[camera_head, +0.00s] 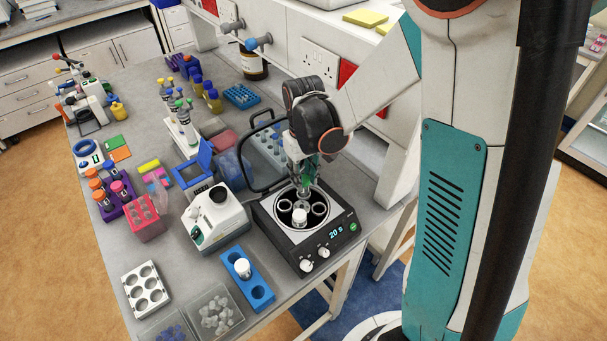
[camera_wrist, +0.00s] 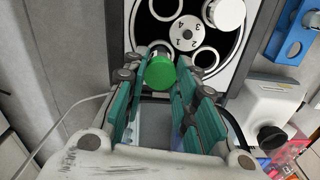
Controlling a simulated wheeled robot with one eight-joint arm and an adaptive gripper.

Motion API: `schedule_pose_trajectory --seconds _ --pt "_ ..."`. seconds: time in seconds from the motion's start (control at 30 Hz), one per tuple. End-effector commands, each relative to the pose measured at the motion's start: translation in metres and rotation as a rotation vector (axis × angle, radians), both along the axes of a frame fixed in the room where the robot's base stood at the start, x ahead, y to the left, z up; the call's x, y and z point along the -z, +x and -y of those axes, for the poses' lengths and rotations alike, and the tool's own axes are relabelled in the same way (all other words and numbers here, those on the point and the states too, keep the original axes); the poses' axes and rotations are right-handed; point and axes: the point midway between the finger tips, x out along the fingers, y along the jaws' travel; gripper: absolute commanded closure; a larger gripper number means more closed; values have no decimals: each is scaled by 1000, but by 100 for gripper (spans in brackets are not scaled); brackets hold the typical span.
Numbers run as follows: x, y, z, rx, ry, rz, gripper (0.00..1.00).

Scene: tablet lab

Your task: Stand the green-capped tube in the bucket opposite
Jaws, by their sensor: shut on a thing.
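The green-capped tube (camera_wrist: 160,74) is between the fingers of my gripper (camera_wrist: 164,84), which is shut on it. In the wrist view its green cap faces the camera, and most of its body is hidden. The centrifuge (camera_head: 335,237) is open, with a round rotor (camera_wrist: 187,37) inside. A white-capped tube (camera_head: 299,217) stands in one bucket; it also shows in the wrist view (camera_wrist: 228,13). I cannot tell how deep the tube sits. My gripper also shows in the head view (camera_head: 304,186).
The centrifuge's raised lid frame (camera_head: 247,160) stands at its back left. A blue rack (camera_head: 235,258) with a white-capped tube stands at the front left. A white device (camera_head: 214,217) is left of the centrifuge. The wall with sockets (camera_head: 318,61) is close behind my arm.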

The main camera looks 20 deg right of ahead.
Motion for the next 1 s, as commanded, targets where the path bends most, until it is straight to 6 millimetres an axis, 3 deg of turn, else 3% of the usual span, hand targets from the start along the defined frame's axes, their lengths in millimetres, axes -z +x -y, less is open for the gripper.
schedule_pose_trajectory --seconds 1.0 --pt "25 0 0 0 0 0 89"
